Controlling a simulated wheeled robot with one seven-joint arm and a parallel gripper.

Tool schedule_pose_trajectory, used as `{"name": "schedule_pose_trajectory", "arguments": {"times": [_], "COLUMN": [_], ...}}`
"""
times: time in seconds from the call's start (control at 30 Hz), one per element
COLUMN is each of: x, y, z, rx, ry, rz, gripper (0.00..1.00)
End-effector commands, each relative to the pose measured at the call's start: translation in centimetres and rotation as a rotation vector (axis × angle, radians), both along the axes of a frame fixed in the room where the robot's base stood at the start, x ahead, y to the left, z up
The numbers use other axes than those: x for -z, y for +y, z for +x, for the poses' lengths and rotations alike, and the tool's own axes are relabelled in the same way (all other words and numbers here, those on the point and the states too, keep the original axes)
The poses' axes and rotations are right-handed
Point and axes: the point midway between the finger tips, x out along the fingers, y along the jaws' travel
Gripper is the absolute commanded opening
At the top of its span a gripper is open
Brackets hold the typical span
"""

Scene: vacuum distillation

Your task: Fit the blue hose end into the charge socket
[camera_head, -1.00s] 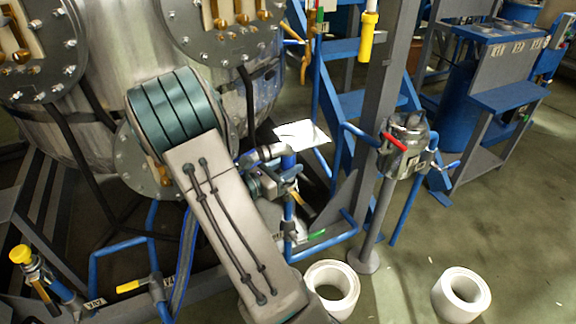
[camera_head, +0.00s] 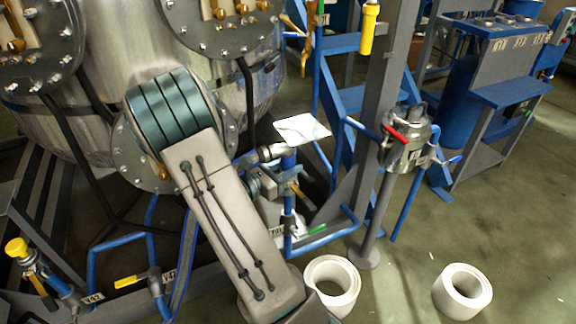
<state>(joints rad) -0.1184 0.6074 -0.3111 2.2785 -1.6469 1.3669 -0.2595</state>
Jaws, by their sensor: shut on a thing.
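My arm crosses the middle of the camera_head view, with a teal-banded joint at its upper end and a long grey link running down to the bottom edge. My gripper is not in view, so whatever it holds cannot be seen. A dark blue hose-like line (camera_head: 186,262) runs down just left of the arm, partly hidden by it; I cannot tell if it is the task's hose. No blue hose end can be made out. I cannot identify the charge socket among the fittings in view.
A steel tank (camera_head: 118,75) fills the upper left. Blue pipes with a yellow-handled valve (camera_head: 133,281) and a yellow cap (camera_head: 16,248) are low left. A small steel vessel (camera_head: 407,152) stands on a post. Two white rings (camera_head: 332,284) (camera_head: 462,291) lie on the floor; open floor is at right.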

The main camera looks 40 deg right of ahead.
Motion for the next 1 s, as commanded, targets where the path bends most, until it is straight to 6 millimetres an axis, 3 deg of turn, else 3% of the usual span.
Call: {"name": "schedule_pose_trajectory", "arguments": {"times": [0.6, 0.63, 0.7, 1.0], "x": [1.6, 1.5, 1.5, 1.5], "y": [0.0, 0.0, 0.0, 0.1], "z": [0.0, 0.0, 0.0, 0.0], "rx": [0.0, 0.0, 0.0, -0.001], "ry": [-0.001, -0.001, -0.001, 0.0], "rz": [-0.001, -0.001, -0.001, 0.001], "gripper": [0.0, 0.37, 0.57, 0.57]}}
